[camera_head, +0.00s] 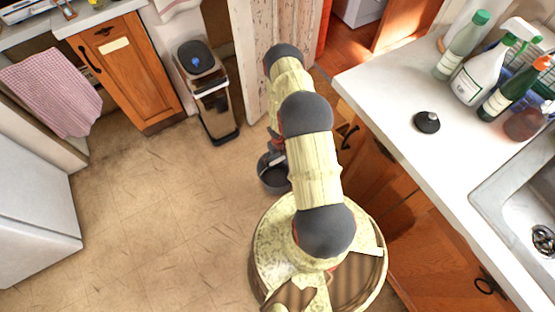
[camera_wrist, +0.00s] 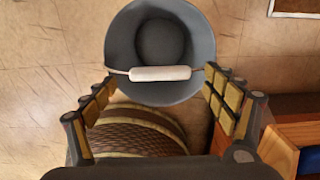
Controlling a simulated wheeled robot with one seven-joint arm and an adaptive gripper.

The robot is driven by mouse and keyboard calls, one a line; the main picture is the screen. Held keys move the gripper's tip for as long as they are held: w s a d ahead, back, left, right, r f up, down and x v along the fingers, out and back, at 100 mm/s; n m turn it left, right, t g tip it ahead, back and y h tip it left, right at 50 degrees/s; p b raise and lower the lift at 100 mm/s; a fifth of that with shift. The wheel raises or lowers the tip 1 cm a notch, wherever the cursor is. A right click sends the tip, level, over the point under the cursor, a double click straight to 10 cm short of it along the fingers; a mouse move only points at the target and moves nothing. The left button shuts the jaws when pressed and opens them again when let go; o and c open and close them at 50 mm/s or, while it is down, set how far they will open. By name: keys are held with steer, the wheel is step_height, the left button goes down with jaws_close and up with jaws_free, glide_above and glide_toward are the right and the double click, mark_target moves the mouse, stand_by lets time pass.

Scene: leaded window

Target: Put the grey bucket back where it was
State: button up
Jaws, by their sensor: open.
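The grey bucket (camera_wrist: 159,90) stands upright on the floor, seen from above in the wrist view. Its white handle grip (camera_wrist: 160,73) lies across the near side of its mouth. In the head view the bucket (camera_head: 273,178) is partly hidden behind my arm, close to my base. My gripper (camera_wrist: 158,92) is open, with one finger on each side of the near part of the bucket and the handle between them. I cannot tell whether the fingers touch the bucket. The bucket looks empty.
A counter (camera_head: 400,110) with bottles and a sink (camera_head: 520,205) is at the right, above wooden cabinets (camera_head: 420,230). A trash bin (camera_head: 207,95) stands at the back. The tan floor (camera_head: 150,220) at the left is clear up to a white appliance (camera_head: 35,210).

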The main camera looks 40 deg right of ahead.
steer(key=w+d+r+m+t+h+p, duration=0.1)
steer(key=w+r+m, duration=0.25)
steer(key=r, duration=0.75)
steer(key=w+d+r+m+h+p, duration=0.15)
steer(key=w+r, duration=0.25)
steer(key=r, duration=0.6)
steer(key=w+d+r+m+t+h, duration=0.1)
steer(key=w+d+r+m, duration=0.2)
steer(key=r, duration=0.8)
steer(key=w+a+r+m+h, duration=0.1)
steer(key=a+r+m, duration=0.25)
steer(key=r, duration=0.65)
steer(key=a+r+m, duration=0.2)
steer(key=r+m, duration=0.2)
steer(key=r, duration=0.6)
steer(key=s+a+r+m+t, duration=0.1)
steer(key=s+a+r+m, duration=0.35)
steer(key=r, duration=0.45)
steer(key=s+a+r+m+t, duration=0.1)
steer(key=s+a+r+m, duration=0.3)
steer(key=a+r, duration=0.3)
steer(key=s+a+r+m+y, duration=0.2)
steer(key=s+a+r+m, duration=0.2)
steer(key=s+a, duration=0.3)
steer(key=s+a+r+m+t+y, duration=0.1)
steer(key=s+a+r+m, duration=0.3)
steer(key=s+a, duration=0.4)
steer(key=shift+s+a+r+m+y, duration=0.2)
steer(key=shift+s+m+y, duration=0.4)
steer(key=shift+s+y, duration=0.45)
